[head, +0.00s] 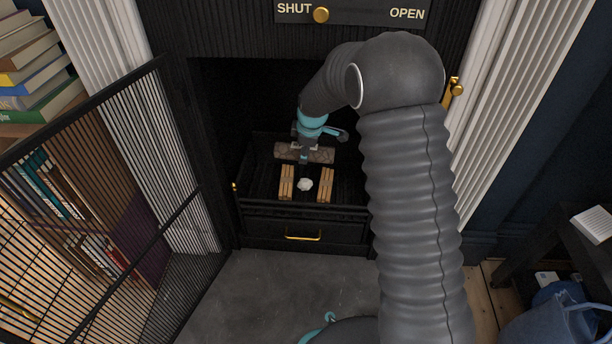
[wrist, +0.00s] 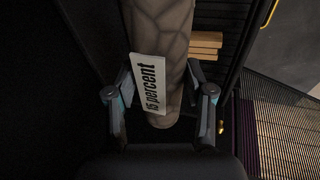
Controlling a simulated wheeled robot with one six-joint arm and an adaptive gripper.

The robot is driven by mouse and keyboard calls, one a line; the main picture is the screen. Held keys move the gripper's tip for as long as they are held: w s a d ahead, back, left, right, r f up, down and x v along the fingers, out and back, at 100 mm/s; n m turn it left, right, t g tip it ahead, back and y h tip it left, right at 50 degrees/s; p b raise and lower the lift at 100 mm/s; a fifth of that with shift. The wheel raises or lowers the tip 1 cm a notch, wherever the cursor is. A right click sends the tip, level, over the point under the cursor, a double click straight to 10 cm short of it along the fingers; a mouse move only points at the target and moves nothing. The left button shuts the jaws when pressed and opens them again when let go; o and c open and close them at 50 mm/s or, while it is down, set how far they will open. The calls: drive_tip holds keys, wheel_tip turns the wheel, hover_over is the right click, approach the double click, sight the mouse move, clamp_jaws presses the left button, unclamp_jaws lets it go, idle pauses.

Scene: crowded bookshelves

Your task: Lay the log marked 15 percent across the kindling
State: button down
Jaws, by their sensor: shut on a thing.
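The log (head: 320,154) lies level inside the fireplace, with brown cracked bark. In the wrist view the log (wrist: 170,30) carries a white tag (wrist: 150,84) reading "15 percent". My gripper (head: 304,151) is shut on the log from above; in the wrist view its two fingers (wrist: 160,110) flank it. The kindling is two small stacks of pale sticks, one left (head: 287,183) and one right (head: 325,184), in the grate. The log is behind or above the stacks' far ends; I cannot tell whether it touches them. A stack also shows in the wrist view (wrist: 206,45).
A whitish lump (head: 305,184) sits between the stacks. A black drawer with a brass handle (head: 303,237) is below. The open mesh screen (head: 100,190) stands at the left. A brass knob (head: 321,15) above is nearer SHUT than OPEN. The hearth floor in front is largely clear.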

wheel_tip(320, 180, down, 6)
drive_tip(key=shift+w+d+r+b, duration=0.1)
drive_tip(key=shift+w+d+b, duration=0.05)
drive_tip(key=shift+b, duration=0.25)
drive_tip(key=shift+f+b, duration=0.3)
drive_tip(key=shift+f, duration=1.7)
drive_tip(key=shift+f, duration=0.15)
drive_tip(key=shift+f, duration=0.15)
drive_tip(key=shift+c, duration=2.1)
unclamp_jaws()
